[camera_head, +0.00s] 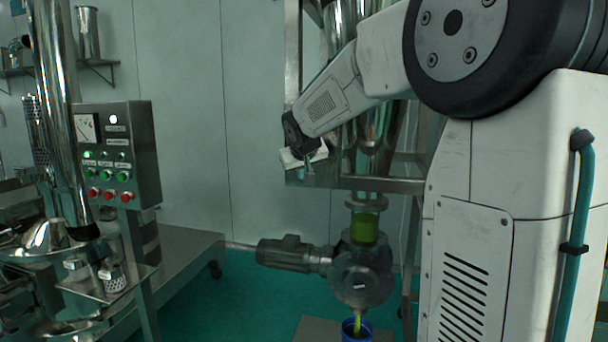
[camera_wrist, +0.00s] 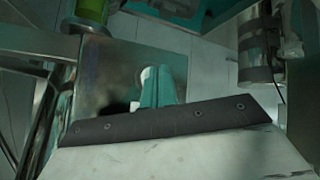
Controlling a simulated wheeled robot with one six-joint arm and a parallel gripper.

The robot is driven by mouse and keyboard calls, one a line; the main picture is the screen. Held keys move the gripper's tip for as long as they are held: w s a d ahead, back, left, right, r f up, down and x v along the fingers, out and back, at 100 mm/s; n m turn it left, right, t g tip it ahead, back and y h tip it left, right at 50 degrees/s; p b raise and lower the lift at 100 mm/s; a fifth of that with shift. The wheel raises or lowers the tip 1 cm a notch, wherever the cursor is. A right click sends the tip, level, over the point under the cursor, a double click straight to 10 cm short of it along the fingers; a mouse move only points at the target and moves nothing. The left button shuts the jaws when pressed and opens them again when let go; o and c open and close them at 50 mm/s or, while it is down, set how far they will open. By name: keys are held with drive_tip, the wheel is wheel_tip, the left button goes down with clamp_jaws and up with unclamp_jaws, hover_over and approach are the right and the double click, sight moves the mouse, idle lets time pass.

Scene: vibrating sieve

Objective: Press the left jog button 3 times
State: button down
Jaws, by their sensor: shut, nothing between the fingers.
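A grey control box (camera_head: 118,150) stands at the left in the head view. It has a dial, small lamps, a row of green buttons (camera_head: 106,175) and a row of red buttons (camera_head: 108,194). Its labels are too small to read, so I cannot tell which button is the left jog button. My gripper (camera_head: 309,166) is shut and empty, well to the right of the box, in front of the steel frame. In the wrist view the teal fingers of my gripper (camera_wrist: 160,86) show close together against a grey metal plate. No button is clearly seen there.
A steel bench (camera_head: 185,255) lies below the box. A motor (camera_head: 285,254) and valve with a green sight glass (camera_head: 364,228) stand below my gripper, over a blue container (camera_head: 356,329). The wall space between box and gripper looks open.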

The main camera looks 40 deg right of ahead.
idle(0.3)
drive_tip(key=shift+s+a, duration=0.6)
drive_tip(key=shift+a, duration=0.15)
drive_tip(key=s+a, duration=0.1)
drive_tip(key=a, duration=0.1)
drive_tip(key=s+a, duration=0.2)
idle(0.3)
idle(0.8)
drive_tip(key=s+a+f+n+g+y, duration=0.1)
drive_tip(key=s+a+f, duration=0.3)
drive_tip(key=s, duration=0.7)
drive_tip(key=s+a+f+n+g+y, duration=0.1)
drive_tip(key=s+a+f+g+y, duration=0.1)
drive_tip(key=s+a, duration=0.5)
drive_tip(key=s+a+f+n+g+y, duration=0.1)
drive_tip(key=s+a+f, duration=0.5)
drive_tip(key=s, duration=0.9)
drive_tip(key=g+y, duration=0.1)
drive_tip(key=g, duration=0.1)
drive_tip(key=shift+s+a+f+g, duration=0.15)
drive_tip(key=shift+s+a+g, duration=0.05)
drive_tip(key=shift+s+g, duration=0.1)
